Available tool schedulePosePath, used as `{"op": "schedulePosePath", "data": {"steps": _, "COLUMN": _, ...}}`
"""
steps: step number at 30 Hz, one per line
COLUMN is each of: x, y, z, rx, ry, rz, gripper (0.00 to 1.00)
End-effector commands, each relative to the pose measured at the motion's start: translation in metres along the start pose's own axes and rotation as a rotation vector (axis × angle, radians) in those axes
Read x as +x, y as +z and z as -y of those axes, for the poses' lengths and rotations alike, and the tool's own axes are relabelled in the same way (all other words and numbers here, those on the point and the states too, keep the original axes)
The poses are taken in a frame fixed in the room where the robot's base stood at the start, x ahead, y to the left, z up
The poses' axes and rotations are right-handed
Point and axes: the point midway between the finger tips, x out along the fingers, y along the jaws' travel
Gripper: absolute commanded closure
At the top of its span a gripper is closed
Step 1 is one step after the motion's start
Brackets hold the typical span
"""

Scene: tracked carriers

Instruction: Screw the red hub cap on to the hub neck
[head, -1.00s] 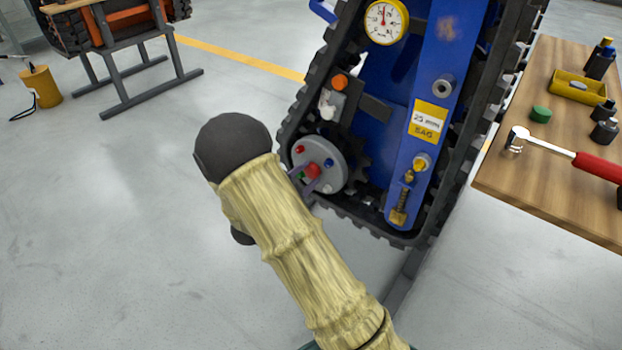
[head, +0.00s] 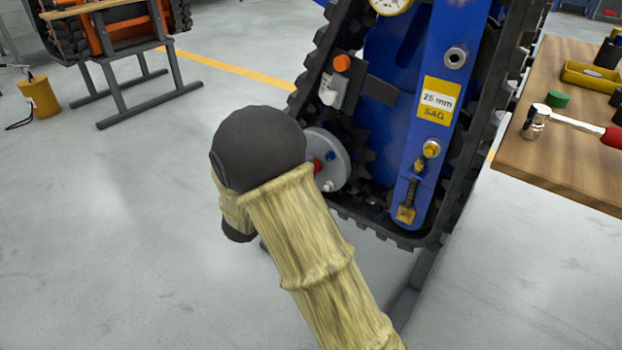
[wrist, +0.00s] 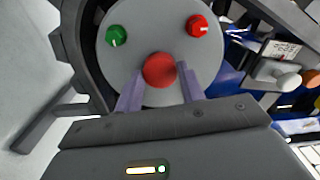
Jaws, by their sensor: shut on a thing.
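The red hub cap (wrist: 159,68) sits between the two purple-grey fingers of my gripper (wrist: 161,76) in the wrist view, in front of the middle of the grey hub disc (wrist: 140,22). My gripper is shut on the cap. The hub neck is hidden behind the cap, so I cannot tell how far the cap sits on it. In the head view a sliver of the red cap (head: 317,166) shows beside my arm, against the hub disc (head: 340,165). My gripper is hidden there behind my dark wrist joint.
A green knob (wrist: 116,36) and a red knob (wrist: 197,25) stand on the disc near the cap. A black toothed track (head: 300,95) runs round the blue frame (head: 440,60). A wooden bench (head: 560,155) with a hammer (head: 570,121) is at right. Open floor lies left.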

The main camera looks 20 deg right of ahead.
Motion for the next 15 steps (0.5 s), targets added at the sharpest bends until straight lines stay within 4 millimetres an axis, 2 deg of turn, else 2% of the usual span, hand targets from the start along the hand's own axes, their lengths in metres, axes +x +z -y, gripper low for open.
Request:
{"op": "schedulePosePath", "data": {"steps": 1, "x": -0.0002, "y": 0.0010, "z": -0.0049, "rx": 0.039, "ry": -0.002, "rz": 0.001, "gripper": 0.80}}
{"op": "schedulePosePath", "data": {"steps": 11, "x": -0.0003, "y": 0.0009, "z": -0.0025, "rx": 0.244, "ry": -0.003, "rz": 0.002, "gripper": 0.80}}
{"op": "schedulePosePath", "data": {"steps": 12, "x": -0.0003, "y": 0.0006, "z": 0.0000, "rx": 0.249, "ry": -0.002, "rz": 0.002, "gripper": 0.59}}
{"op": "schedulePosePath", "data": {"steps": 15, "x": -0.0004, "y": 0.0005, "z": 0.0015, "rx": 0.244, "ry": -0.002, "rz": 0.002, "gripper": 0.39}}
